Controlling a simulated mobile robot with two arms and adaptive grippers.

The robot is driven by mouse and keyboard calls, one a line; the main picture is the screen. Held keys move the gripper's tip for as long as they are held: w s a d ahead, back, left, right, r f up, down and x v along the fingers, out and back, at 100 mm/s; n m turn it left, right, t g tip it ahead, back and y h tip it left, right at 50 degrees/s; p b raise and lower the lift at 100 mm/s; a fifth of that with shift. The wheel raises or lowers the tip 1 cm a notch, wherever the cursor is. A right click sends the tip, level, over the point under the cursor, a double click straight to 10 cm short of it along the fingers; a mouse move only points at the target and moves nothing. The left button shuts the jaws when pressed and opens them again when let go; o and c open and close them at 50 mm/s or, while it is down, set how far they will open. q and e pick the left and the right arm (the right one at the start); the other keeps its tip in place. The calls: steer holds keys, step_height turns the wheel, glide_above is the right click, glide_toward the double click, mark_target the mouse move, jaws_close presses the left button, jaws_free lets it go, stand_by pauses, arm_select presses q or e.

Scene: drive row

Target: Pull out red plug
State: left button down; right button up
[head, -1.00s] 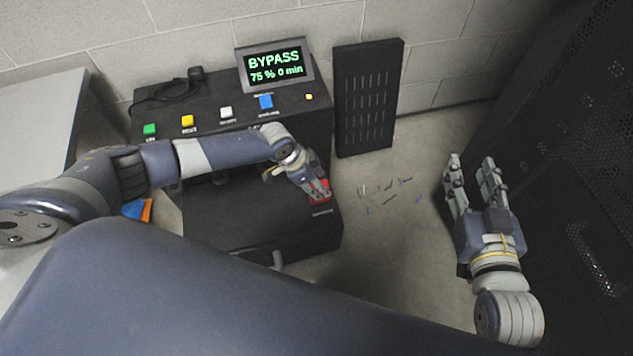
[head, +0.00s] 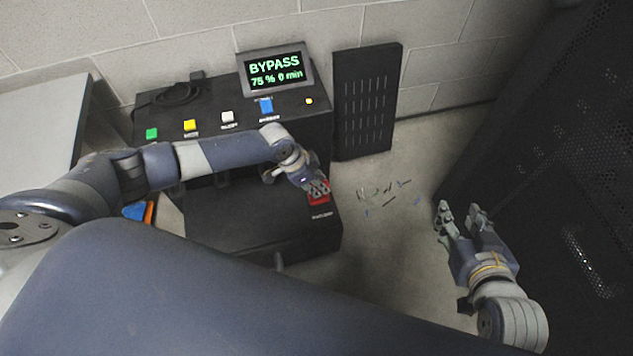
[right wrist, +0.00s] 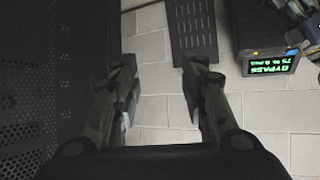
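The red plug (head: 319,199) sits at the right end of the lower black unit (head: 250,225), with a white label in front of it. My left gripper (head: 318,188) is right over the red plug, its fingertips at or just above its top. The fingers hide part of the plug, and I cannot tell whether they grip it. My right gripper (head: 461,208) is open and empty above the floor, well to the right of the unit. It also shows in the right wrist view (right wrist: 160,70), with a wide gap between its fingers.
The upper panel has green (head: 152,133), yellow (head: 190,125), white (head: 227,117) and blue (head: 266,106) plugs. A screen (head: 275,70) reads "BYPASS 75 % 0 min". A slotted black panel (head: 366,100) leans on the wall. Small scraps (head: 380,190) lie on the floor. A black rack (head: 560,150) stands right.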

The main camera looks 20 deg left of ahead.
arm_select(q)
steer(key=shift+r+p, duration=0.85)
steer(key=shift+r, duration=0.05)
arm_select(e)
steer(key=s+d+f+g+h, duration=0.1)
steer(key=s+d+f+g, duration=0.2)
steer(key=s+f+g, duration=0.2)
steer(key=s, duration=0.3)
steer(key=shift+s+f, duration=0.25)
steer(key=shift+f, duration=0.15)
arm_select(q)
steer(key=c, duration=1.6)
jaws_free()
steer(key=o, duration=0.3)
steer(key=shift+r, duration=0.15)
steer(key=v, duration=1.2)
steer(key=shift+a, duration=0.1)
